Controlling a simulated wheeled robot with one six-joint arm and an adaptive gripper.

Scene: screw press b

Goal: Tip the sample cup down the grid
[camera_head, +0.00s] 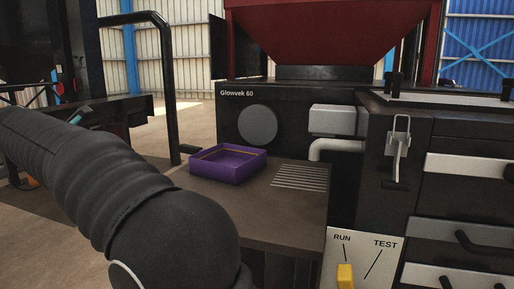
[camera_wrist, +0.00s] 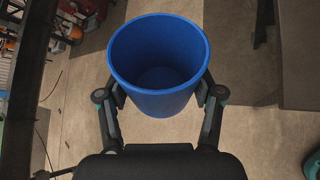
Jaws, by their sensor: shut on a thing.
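A blue cup (camera_wrist: 158,101) is held between the two fingers of my gripper (camera_wrist: 160,92) in the wrist view. I look into its open mouth, and its inside looks empty. The floor shows below and around it. The grid (camera_head: 299,176), a set of pale parallel slots, lies in the right part of the brown shelf top in the head view. The cup and my gripper are not visible in the head view, where my dark arm fills the lower left.
A purple tray (camera_head: 228,174) sits on the brown shelf (camera_head: 255,208), left of the grid. A pale pipe (camera_head: 335,146) comes down behind the grid. A RUN/TEST panel with a yellow switch (camera_head: 345,275) is in front. A black rail (camera_head: 168,90) stands at the left.

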